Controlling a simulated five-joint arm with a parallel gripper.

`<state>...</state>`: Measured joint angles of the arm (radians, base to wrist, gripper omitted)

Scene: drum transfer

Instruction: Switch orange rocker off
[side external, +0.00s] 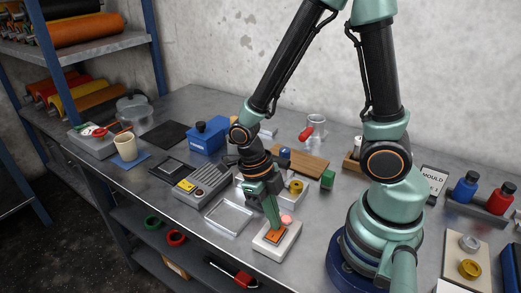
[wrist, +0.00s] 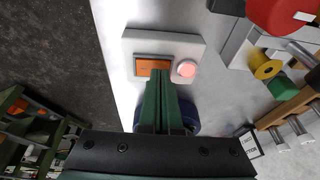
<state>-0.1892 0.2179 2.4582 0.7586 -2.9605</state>
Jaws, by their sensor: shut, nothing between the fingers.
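The orange rocker (side external: 273,237) sits in a dark frame on a pale switch box near the table's front edge. In the wrist view the rocker (wrist: 153,68) lies at the left of the box's top face. A round pink light or button (wrist: 186,69) is beside it on the same box (wrist: 196,45). My gripper (side external: 274,226) is shut and empty, pointing down, with its green fingertips at the rocker's edge. In the wrist view the fingertips (wrist: 160,76) overlap the rocker's lower right part. Whether they touch it, and which way the rocker is tipped, I cannot tell.
A clear shallow tray (side external: 229,215) and a grey device with a yellow label (side external: 203,183) lie left of the box. A yellow roll (side external: 296,187) and a green block (side external: 327,179) stand behind it. The table's front edge is close to the box.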

